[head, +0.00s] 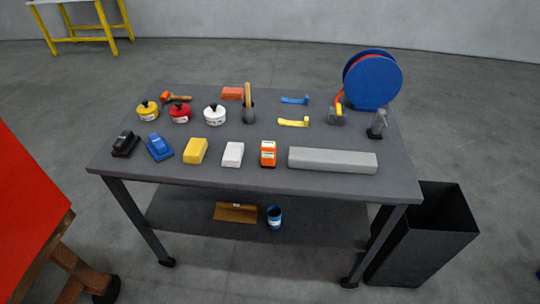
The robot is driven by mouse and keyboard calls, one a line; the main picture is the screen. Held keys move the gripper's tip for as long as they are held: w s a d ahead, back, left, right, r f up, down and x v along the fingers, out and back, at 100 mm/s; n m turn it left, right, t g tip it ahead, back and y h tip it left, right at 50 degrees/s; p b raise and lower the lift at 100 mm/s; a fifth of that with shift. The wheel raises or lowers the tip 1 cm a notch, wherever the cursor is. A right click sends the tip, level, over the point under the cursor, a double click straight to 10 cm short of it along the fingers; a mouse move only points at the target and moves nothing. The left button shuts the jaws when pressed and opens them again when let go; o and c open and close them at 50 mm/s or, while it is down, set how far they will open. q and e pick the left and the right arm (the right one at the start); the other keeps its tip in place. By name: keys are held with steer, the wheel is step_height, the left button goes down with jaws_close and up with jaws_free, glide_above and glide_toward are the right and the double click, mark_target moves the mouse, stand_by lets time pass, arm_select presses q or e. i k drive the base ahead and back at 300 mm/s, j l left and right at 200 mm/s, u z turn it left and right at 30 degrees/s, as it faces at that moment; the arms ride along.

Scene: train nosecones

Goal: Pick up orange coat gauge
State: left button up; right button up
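An orange device with pale panels on its face, which looks like the coat gauge (268,154), lies near the front edge of the dark grey table (250,187). It sits between a white block on its left and a long grey bar on its right, apart from both. Neither of my grippers shows in the head view.
A white block (233,154), yellow block (195,151) and long grey bar (333,160) share the front row. Yellow, red and white pots stand behind. A blue hose reel (372,80) is at the back right. A black bin (427,235) stands right of the table.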

mark_target(268, 148)
steer(key=k+l+u, duration=0.15)
steer(key=u, duration=3.15)
steer(key=z, duration=3.2)
steer(key=l+z, duration=0.15)
steer(key=l, duration=1.4)
